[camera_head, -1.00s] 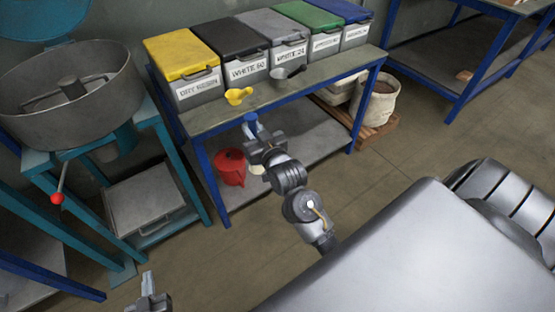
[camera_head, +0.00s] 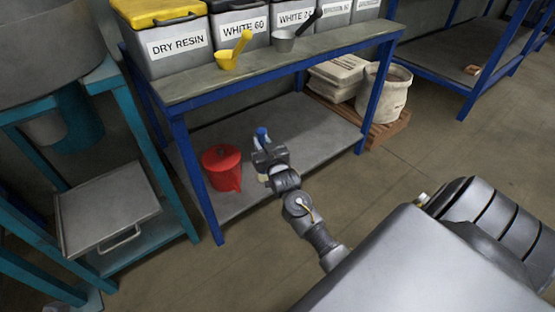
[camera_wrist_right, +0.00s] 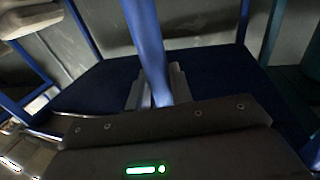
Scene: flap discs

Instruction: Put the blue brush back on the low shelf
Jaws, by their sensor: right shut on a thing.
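My right gripper (camera_head: 266,160) is shut on the blue brush (camera_head: 262,133). The blue handle sticks up above the jaws, and a pale part shows just below them. In the right wrist view the blue handle (camera_wrist_right: 148,45) runs up between the fingers (camera_wrist_right: 155,88). The low shelf (camera_head: 320,128) is the grey lower board of the blue-framed bench. The gripper and brush overlap its front part in the head view; I cannot tell whether the brush touches it.
A red lidded container (camera_head: 222,168) stands on the low shelf just left of the brush. Blue bench legs (camera_head: 197,180) frame the shelf. The upper board holds a yellow scoop (camera_head: 233,52), a grey scoop (camera_head: 290,40) and labelled bins. The shelf right of the gripper is clear.

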